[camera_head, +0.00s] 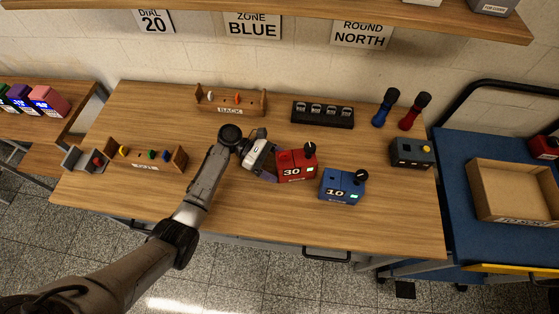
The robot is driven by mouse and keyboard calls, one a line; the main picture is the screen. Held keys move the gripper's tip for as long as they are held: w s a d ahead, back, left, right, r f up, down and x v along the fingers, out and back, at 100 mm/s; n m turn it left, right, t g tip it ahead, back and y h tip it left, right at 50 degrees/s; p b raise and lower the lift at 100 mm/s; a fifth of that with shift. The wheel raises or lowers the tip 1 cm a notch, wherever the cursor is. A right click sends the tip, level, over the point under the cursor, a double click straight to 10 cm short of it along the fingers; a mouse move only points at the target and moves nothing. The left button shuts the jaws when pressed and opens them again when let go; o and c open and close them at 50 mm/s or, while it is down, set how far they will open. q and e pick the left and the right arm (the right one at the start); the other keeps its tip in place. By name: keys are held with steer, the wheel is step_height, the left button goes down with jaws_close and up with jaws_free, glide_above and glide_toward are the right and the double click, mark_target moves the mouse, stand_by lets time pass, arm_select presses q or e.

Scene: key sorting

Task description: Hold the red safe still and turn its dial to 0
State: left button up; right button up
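The red safe (289,158) sits upright on the wooden table, with a white "30" on its front. Its dark round dial (310,147) stands at its top right corner. A small green light shows on the front. My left gripper (273,169) is at the left side of the red safe, very close to it. I cannot tell whether its fingers touch the safe or how far apart they are. My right gripper is not in view.
A blue safe (337,184) marked "10" stands just right of the red one. Behind are a rack marked "BACK" (230,110) and a black key holder (322,114). The table front (240,212) is clear.

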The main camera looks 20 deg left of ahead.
arm_select(q)
steer(key=shift+d+f, duration=0.1)
steer(key=shift+d, duration=0.2)
steer(key=shift+c, duration=0.3)
steer(key=c, duration=0.4)
stand_by(0.8)
